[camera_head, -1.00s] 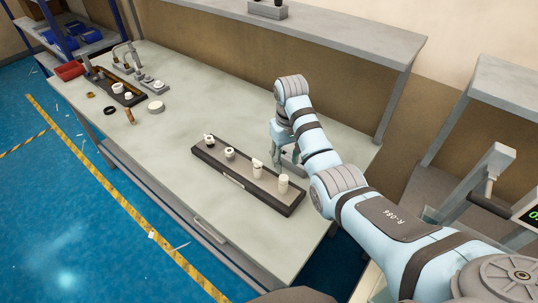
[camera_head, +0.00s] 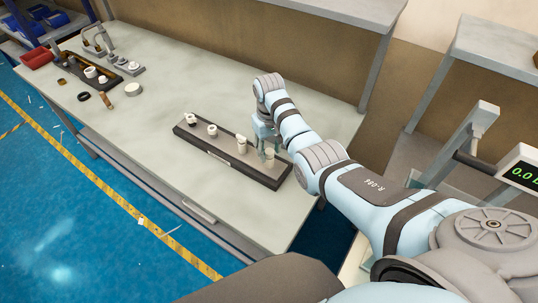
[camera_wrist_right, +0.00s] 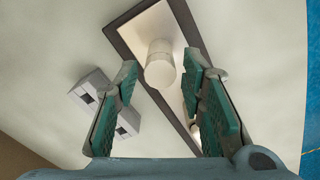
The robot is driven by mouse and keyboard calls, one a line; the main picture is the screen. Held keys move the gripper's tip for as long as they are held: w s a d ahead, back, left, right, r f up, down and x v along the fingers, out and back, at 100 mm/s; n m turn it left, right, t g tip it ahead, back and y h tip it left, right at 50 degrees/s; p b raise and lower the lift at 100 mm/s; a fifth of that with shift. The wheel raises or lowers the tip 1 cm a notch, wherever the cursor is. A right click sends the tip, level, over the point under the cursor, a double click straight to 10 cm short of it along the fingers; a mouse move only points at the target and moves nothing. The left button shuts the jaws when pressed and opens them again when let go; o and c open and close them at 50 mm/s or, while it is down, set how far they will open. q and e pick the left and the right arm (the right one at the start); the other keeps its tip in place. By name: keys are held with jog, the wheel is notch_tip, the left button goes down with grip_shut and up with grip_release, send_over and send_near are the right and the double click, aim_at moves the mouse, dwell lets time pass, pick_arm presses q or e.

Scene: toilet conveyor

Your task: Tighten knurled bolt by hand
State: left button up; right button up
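A dark tray (camera_head: 215,151) on the workbench holds a row of white fittings, including a left one (camera_head: 193,119), a second one (camera_head: 212,131) and a third one (camera_head: 241,145). The white cylinder (camera_head: 270,153) at the tray's right end also shows in the right wrist view (camera_wrist_right: 159,68). My right gripper (camera_head: 267,151) is over that end. In the right wrist view my right gripper (camera_wrist_right: 160,80) is open, with its green-padded fingers on either side of the cylinder and gaps on both sides. I cannot tell which part is the knurled bolt. My left gripper is not in view.
At the bench's far left are a red bin (camera_head: 37,58), a brown tray and loose rings. The bench middle is clear. A shelf (camera_head: 340,8) stands along the back.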

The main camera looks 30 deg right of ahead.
jog(key=shift+s+r, duration=0.1)
grip_shut()
jog(key=shift+r+m+p, duration=0.15)
jog(key=shift+m+p, duration=0.7)
jog(key=shift+m, duration=1.65)
jog(key=m, duration=0.9)
jog(key=shift+a+m, duration=0.1)
jog(key=shift+m, duration=0.2)
jog(key=m, duration=0.3)
jog(key=shift+m, duration=1.3)
